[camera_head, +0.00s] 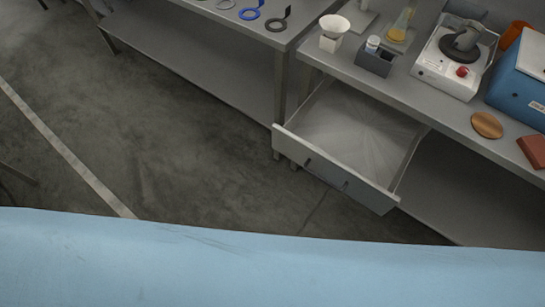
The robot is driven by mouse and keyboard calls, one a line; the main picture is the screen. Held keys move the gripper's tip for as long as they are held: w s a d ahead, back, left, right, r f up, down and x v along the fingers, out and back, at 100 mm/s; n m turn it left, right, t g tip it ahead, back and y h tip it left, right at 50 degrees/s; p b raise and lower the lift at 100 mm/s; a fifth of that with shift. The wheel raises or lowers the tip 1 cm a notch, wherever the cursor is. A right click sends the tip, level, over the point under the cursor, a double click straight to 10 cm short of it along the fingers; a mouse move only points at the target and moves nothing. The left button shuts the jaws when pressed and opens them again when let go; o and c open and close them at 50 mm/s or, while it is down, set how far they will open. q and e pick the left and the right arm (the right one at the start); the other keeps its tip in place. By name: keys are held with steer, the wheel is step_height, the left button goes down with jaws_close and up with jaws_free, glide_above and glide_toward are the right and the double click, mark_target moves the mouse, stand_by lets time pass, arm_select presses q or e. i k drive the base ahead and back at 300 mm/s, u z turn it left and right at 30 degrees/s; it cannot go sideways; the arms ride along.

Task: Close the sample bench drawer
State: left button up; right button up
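The sample bench drawer (345,181) is pulled far out from under the sample bench (402,83) at the right. Its inside (355,130) looks empty. The drawer front is pale at its left end and grey toward the right, with two small dark spots on it. Neither of my grippers is in view. A pale blue surface fills the bottom of the picture, below the drawer.
On the bench stand a white cup (334,28), a dark grey holder (375,60), a flask (401,24), a white instrument (452,58), a wooden disc (487,125) and a blue box (520,82). Another table (240,28) stands left. Floor (190,150) left of the drawer is clear.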

mark_target(361, 145)
steer(key=u, duration=2.05)
steer(key=i, duration=0.9)
steer(key=z, duration=3.25)
